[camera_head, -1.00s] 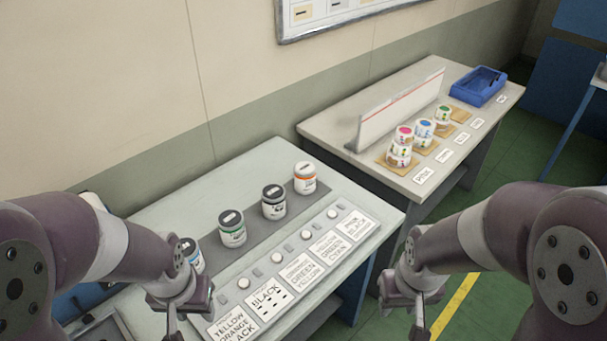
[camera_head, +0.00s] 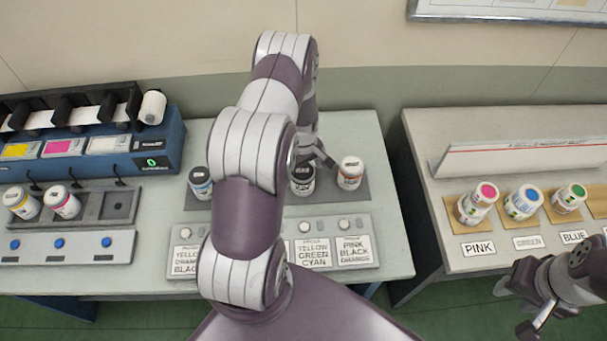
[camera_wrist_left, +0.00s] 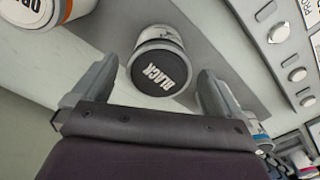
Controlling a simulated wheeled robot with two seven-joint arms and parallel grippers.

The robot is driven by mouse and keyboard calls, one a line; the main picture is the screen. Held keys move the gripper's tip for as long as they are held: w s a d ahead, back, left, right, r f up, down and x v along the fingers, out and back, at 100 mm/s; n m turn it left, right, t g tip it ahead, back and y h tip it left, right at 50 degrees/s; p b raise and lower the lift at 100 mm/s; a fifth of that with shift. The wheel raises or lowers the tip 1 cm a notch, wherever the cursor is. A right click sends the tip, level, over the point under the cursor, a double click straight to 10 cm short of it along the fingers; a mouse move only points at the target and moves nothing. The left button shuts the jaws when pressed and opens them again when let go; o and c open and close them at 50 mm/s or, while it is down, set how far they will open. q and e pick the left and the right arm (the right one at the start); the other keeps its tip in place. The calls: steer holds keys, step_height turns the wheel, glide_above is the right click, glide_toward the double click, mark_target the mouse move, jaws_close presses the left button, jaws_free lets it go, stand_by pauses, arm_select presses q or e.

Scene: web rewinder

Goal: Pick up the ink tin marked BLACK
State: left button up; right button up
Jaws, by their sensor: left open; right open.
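The ink tin marked BLACK (camera_head: 302,182) stands upright on the grey strip of the near bench, partly covered by my left gripper (camera_head: 315,158) in the head view. In the left wrist view, the tin (camera_wrist_left: 160,68) shows its dark lid with white BLACK lettering. It appears between the open fingers of my left gripper (camera_wrist_left: 158,80), with a gap on each side. The gripper holds nothing; its exact height over the tin is unclear. My right gripper (camera_head: 533,318) is open and empty at the lower right, away from the bench.
An orange-marked tin (camera_head: 349,173) stands close right of the BLACK tin and also shows in the wrist view (camera_wrist_left: 35,12). A blue-marked tin (camera_head: 200,183) is at left. My left arm hides the strip between. Label cards (camera_head: 355,250) line the front. A second bench (camera_head: 440,235) holds more tins.

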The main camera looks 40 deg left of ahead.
arm_select(q)
steer(key=shift+s+a+f+p, duration=0.1)
steer(key=shift+a+f+p, duration=0.1)
steer(key=shift+f+p, duration=0.75)
step_height(320, 180, down, 3)
steer(key=shift+d+f, duration=0.1)
steer(key=shift+d, duration=0.05)
steer(key=shift+w+f, duration=0.2)
steer(key=shift+c, duration=0.3)
steer(key=shift+s, duration=0.1)
steer(key=c, duration=1.3)
steer(key=shift+r, duration=0.15)
